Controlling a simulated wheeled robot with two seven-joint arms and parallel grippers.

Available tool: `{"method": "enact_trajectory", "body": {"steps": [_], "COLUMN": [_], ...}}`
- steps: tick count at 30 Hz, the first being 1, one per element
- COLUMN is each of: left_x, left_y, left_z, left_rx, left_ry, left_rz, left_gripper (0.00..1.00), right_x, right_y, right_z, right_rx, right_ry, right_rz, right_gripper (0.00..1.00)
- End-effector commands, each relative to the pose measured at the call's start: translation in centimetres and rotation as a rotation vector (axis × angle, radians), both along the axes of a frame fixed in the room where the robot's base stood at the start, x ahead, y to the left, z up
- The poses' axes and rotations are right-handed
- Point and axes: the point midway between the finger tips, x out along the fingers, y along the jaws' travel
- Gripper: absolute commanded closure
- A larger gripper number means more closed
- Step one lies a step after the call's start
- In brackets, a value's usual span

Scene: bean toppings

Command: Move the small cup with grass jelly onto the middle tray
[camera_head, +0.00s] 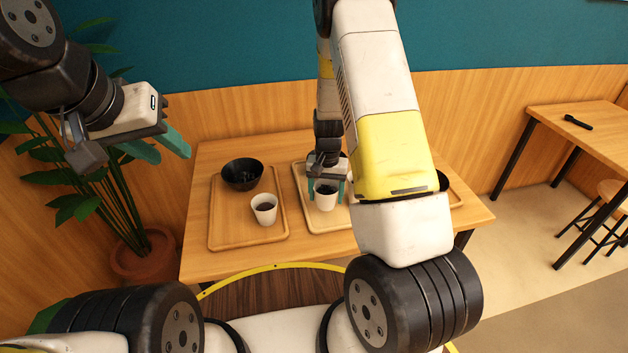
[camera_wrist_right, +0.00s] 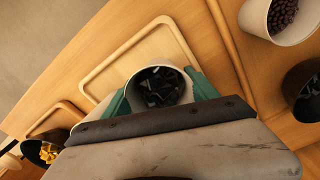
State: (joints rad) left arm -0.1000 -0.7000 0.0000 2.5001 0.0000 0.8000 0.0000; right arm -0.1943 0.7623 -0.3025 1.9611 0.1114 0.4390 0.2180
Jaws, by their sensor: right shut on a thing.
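The small white cup with dark grass jelly cubes (camera_head: 325,202) is upright between the fingers of my right gripper (camera_head: 326,188). In the right wrist view the cup (camera_wrist_right: 157,103) shows its black cubes, with a teal finger against each side. The middle tray (camera_head: 330,226) is light wood and lies under the cup; its bare corner shows in the right wrist view (camera_wrist_right: 125,62). I cannot tell whether the cup's base touches the tray. My left gripper (camera_head: 172,155) is raised at the left, away from the table, with its teal fingers apart and empty.
The left tray (camera_head: 250,243) holds a black bowl (camera_head: 242,174) and a white cup of beans (camera_head: 264,209). My right arm hides most of the right side; a black bowl with yellow pieces (camera_wrist_right: 42,151) shows there in the right wrist view. A potted plant (camera_head: 145,258) stands left of the table.

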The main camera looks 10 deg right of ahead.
Motion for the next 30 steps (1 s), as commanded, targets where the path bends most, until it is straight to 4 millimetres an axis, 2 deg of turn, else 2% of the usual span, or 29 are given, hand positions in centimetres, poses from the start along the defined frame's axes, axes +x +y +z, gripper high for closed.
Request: {"method": "enact_trajectory", "body": {"steps": [7,12,14,24,25,28,30], "left_x": [0.0,0.0,0.0,0.0,0.0,0.0,0.0], "left_y": [0.0,0.0,0.0,0.0,0.0,0.0,0.0], "left_z": [0.0,0.0,0.0,0.0,0.0,0.0,0.0], "left_rx": [0.000,0.000,0.000,0.000,0.000,0.000,0.000], "left_ry": [0.000,0.000,0.000,0.000,0.000,0.000,0.000], "left_rz": [0.000,0.000,0.000,0.000,0.000,0.000,0.000], "left_gripper": [0.64,0.64,0.64,0.64,0.64,0.64,0.64], "right_x": [1.7,1.4,1.5,1.5,1.5,1.5,1.5], "right_y": [0.7,0.5,0.6,0.5,0.5,0.5,0.5], "right_z": [-0.3,-3.1,-3.6,-3.9,-3.9,-3.9,-3.9], "right_rx": [0.000,0.000,0.001,0.000,0.000,0.000,0.000], "right_ry": [0.000,0.004,0.002,0.000,0.000,0.000,0.000], "right_rz": [0.001,0.000,0.001,0.001,0.001,0.001,0.001], "right_gripper": [0.80,0.80,0.80,0.80,0.29,0.11,0.11]}}
